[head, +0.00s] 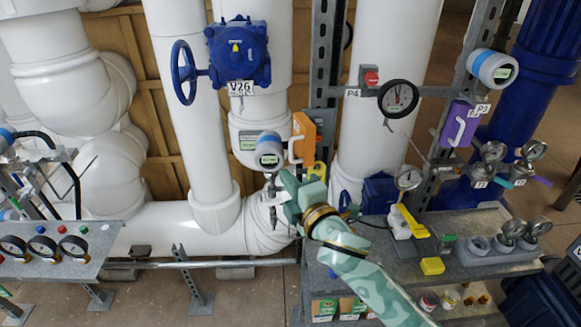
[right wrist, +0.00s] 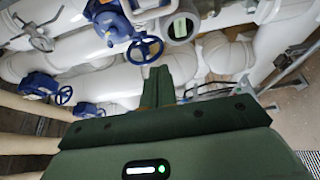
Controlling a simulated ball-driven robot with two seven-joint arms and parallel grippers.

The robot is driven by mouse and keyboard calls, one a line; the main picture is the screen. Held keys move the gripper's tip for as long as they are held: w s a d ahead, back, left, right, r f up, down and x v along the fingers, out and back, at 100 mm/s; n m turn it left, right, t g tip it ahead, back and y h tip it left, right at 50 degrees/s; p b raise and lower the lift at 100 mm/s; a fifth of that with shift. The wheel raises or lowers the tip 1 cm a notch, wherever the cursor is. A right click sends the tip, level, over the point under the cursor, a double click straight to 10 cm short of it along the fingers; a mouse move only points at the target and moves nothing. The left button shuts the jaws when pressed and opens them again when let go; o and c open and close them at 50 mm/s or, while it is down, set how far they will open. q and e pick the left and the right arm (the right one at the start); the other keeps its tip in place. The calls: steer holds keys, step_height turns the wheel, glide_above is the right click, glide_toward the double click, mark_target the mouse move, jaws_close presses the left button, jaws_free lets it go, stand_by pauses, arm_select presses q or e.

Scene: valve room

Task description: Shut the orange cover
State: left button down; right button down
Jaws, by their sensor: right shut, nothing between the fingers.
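The orange cover (head: 304,137) is a small upright panel with a white handle, at the left side of the grey slotted post in the head view. I cannot tell from this angle how far it stands open. My right gripper (head: 287,190) is just below and left of it, apart from the handle as far as I can see. The right fingers also show in the right wrist view (right wrist: 161,86), shut and empty, pointing toward pipes and a round gauge. The orange cover does not show in the right wrist view. My left gripper is not in view.
A round digital gauge (head: 270,153) stands close left of the orange cover. A purple cover (head: 457,122) with a white handle is at the right. A grey bench (head: 455,275) carries a yellow block (head: 432,266) and several gauges. A blue valve wheel (head: 184,73) is upper left.

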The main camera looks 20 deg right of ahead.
mark_target(291, 158)
steer(key=w+d, duration=0.2)
steer(key=w, duration=0.6)
steer(key=shift+w+d+f, duration=0.2)
steer(key=shift+s+d+p, duration=0.1)
steer(key=shift+d+p, duration=0.05)
steer(key=shift+p, duration=0.25)
steer(key=shift+s+d+n+y, duration=0.1)
steer(key=shift+d+n+y, duration=0.2)
steer(key=shift+y, duration=0.3)
